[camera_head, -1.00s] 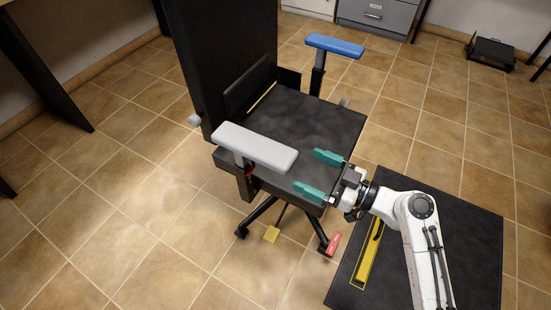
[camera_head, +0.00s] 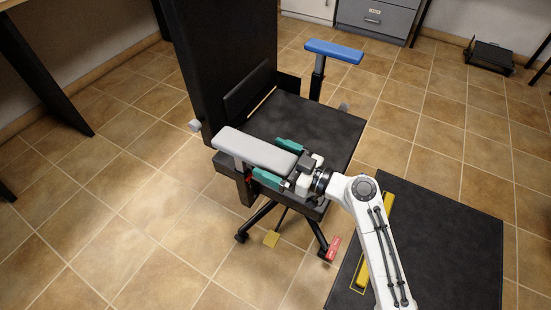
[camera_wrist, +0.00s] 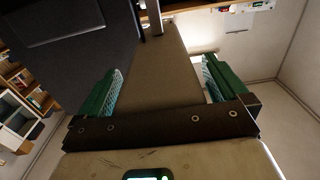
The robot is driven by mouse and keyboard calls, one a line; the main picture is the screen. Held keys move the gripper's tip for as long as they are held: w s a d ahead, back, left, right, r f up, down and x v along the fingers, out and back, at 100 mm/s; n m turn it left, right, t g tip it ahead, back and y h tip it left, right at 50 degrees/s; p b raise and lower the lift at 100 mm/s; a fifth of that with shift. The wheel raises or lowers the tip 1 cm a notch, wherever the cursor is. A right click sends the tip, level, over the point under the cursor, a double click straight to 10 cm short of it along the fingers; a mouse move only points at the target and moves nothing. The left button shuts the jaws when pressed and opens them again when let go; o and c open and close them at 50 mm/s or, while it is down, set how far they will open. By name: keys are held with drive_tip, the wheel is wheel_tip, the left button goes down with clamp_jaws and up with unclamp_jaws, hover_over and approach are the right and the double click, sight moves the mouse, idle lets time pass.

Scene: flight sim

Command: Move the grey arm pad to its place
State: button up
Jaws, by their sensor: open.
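The grey arm pad (camera_head: 245,146) is on the near side of the black chair (camera_head: 315,130), above the seat's edge, lying level on its post. My gripper (camera_head: 278,162) is open at the pad's front end. One teal finger is on the far side of the pad and the other on the near side. In the wrist view, the pad (camera_wrist: 158,68) runs between the two fingers (camera_wrist: 163,90), with a visible gap at the right finger. Contact at the left finger cannot be told. The pad's place is not clearly marked in view.
A blue arm pad (camera_head: 334,50) stands on the chair's far side. A yellow tag (camera_head: 271,239) and a red tag (camera_head: 333,248) are near the chair's casters. A black mat (camera_head: 440,240) with a yellow bar (camera_head: 387,210) lies to the right. Tiled floor at left is clear.

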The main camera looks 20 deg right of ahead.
drive_tip(key=c, duration=1.4)
wheel_tip(320, 180, down, 7)
drive_tip(key=b, duration=0.8)
drive_tip(key=shift+s, duration=0.1)
drive_tip(key=o, duration=1.2)
drive_tip(key=shift+c, duration=0.2)
drive_tip(key=shift+o, duration=1.2)
drive_tip(key=shift+r, duration=0.2)
drive_tip(key=v, duration=1)
drive_tip(key=shift+s+d+p, duration=0.25)
drive_tip(key=shift+s+p, duration=0.05)
drive_tip(key=shift+p, duration=0.05)
